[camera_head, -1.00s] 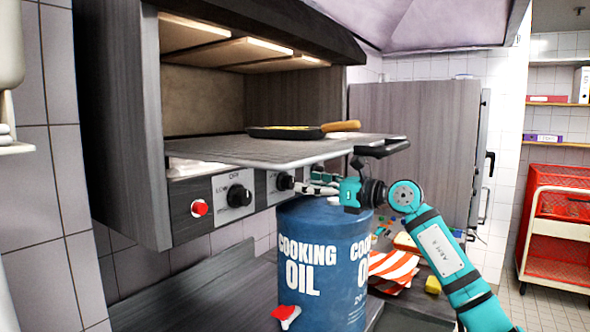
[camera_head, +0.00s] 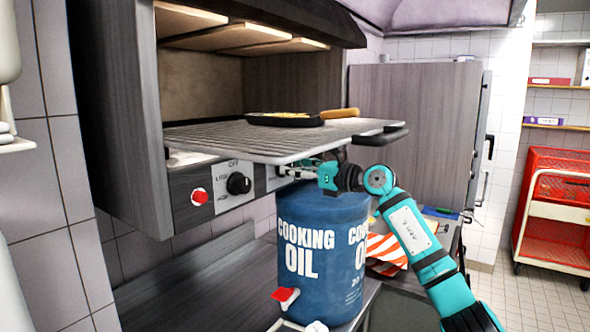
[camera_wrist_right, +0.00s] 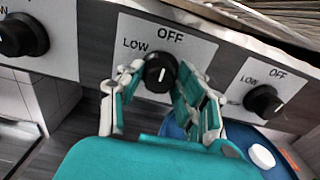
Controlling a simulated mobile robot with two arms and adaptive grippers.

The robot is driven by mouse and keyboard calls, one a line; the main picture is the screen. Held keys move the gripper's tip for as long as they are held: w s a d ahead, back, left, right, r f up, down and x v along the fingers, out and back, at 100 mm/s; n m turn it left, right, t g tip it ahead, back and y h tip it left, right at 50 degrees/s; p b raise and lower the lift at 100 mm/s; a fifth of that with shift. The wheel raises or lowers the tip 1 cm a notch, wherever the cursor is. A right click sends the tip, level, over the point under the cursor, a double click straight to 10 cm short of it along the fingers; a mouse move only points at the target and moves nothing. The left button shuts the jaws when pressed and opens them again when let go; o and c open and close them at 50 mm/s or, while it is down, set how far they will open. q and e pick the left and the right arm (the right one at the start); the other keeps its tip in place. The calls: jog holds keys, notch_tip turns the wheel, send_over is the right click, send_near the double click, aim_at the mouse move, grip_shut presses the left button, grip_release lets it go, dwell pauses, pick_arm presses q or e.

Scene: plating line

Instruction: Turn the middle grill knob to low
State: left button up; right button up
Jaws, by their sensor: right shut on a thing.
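The middle grill knob (camera_wrist_right: 160,72) is black and round with a white pointer mark, on a light panel labelled OFF and LOW. Its mark points up, roughly toward OFF. My right gripper (camera_wrist_right: 163,88) is shut on this knob, one finger on each side. In the head view my right gripper (camera_head: 296,169) reaches under the grill's front edge from the right and hides the middle knob. Another knob (camera_head: 238,184) shows left of it, also at the left of the wrist view (camera_wrist_right: 22,36). A third knob (camera_wrist_right: 264,101) is at the right. My left gripper is not in view.
A blue cooking oil drum (camera_head: 322,235) stands just below my right gripper. The grill rack (camera_head: 250,141) juts out above the knobs, with a pan (camera_head: 285,120) on it. A red button (camera_head: 199,196) is at the panel's left.

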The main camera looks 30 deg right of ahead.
jog(key=shift+c, duration=1.3)
jog(key=shift+n, duration=0.3)
jog(key=shift+s+a+n+b, duration=0.1)
jog(key=shift+n+b, duration=2.35)
jog(key=shift+n, duration=3.15)
jog(key=o, duration=1.1)
jog(key=shift+o, duration=0.2)
